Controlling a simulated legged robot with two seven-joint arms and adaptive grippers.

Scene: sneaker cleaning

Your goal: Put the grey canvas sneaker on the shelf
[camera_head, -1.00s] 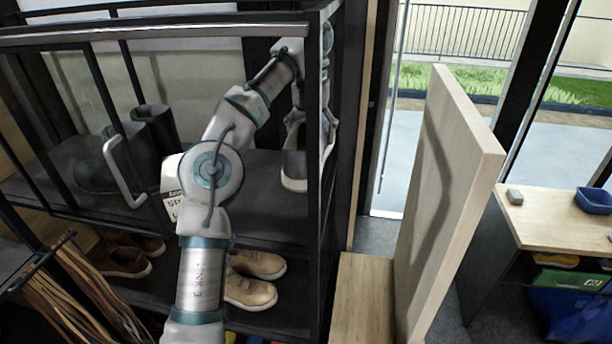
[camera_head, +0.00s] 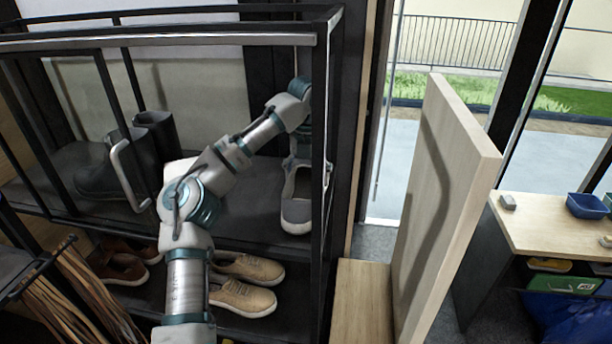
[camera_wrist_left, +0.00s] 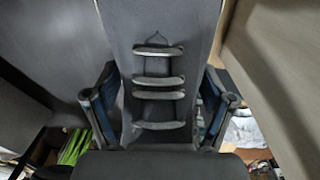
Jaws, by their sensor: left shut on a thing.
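The grey canvas sneaker (camera_head: 296,212) hangs toe down-frame at the right end of the upper shelf (camera_head: 245,205), inside the black-framed rack. My left gripper (camera_head: 300,160) is over its rear part and shut on it. In the left wrist view the sneaker's grey upper and pale laces (camera_wrist_left: 160,85) fill the middle, between the two fingers of my left gripper (camera_wrist_left: 158,108). I cannot tell whether the sole touches the shelf. My right gripper is not in view.
Dark boots (camera_head: 125,160) stand on the left of the upper shelf. Tan shoes (camera_head: 243,297) and brown shoes (camera_head: 122,267) are on the shelf below. The rack's black post (camera_head: 322,130) is close to the sneaker's right. A wooden panel (camera_head: 445,190) stands farther right.

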